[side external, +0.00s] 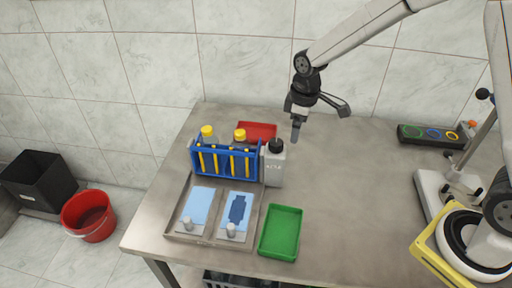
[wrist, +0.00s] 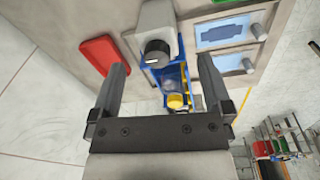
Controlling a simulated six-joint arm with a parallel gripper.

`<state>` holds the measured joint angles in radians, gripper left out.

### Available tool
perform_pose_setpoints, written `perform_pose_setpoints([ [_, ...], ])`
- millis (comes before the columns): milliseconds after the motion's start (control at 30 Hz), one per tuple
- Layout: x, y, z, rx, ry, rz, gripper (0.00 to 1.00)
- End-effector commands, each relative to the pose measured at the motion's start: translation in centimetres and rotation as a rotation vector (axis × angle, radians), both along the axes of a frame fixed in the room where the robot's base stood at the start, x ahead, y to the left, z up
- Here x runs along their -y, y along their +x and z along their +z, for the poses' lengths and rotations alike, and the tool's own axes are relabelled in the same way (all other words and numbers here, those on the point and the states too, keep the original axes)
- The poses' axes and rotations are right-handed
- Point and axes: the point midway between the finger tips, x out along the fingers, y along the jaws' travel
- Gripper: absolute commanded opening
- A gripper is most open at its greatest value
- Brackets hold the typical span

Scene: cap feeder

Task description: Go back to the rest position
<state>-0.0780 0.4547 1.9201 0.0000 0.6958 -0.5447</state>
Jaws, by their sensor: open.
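My gripper (side external: 320,125) hangs above the back of the steel table, right of the white bottle. Its two fingers are spread apart with nothing between them. In the wrist view the bottle (wrist: 162,15) is seen from above, cap toward me. Two bottles with yellow caps (side external: 207,130) stand at the rack.
A red tray (side external: 258,131) lies behind the rack, and a green tray (side external: 279,234) lies in front. A two-panel grey fixture (side external: 210,237) holds light-blue panels. A button box (side external: 428,135) and a lever stand (side external: 450,186) are at right. The table's middle right is clear.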

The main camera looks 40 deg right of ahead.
Motion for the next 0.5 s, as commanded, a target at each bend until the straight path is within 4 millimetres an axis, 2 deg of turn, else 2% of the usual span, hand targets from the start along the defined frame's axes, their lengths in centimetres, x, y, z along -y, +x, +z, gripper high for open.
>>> perform_pose_setpoints([
  [233,1.7,-5.8,0.9,0.062,0.025,-0.241,1.00],
  [500,2.9,-12.0,0.9,0.124,0.064,-0.486,1.00],
])
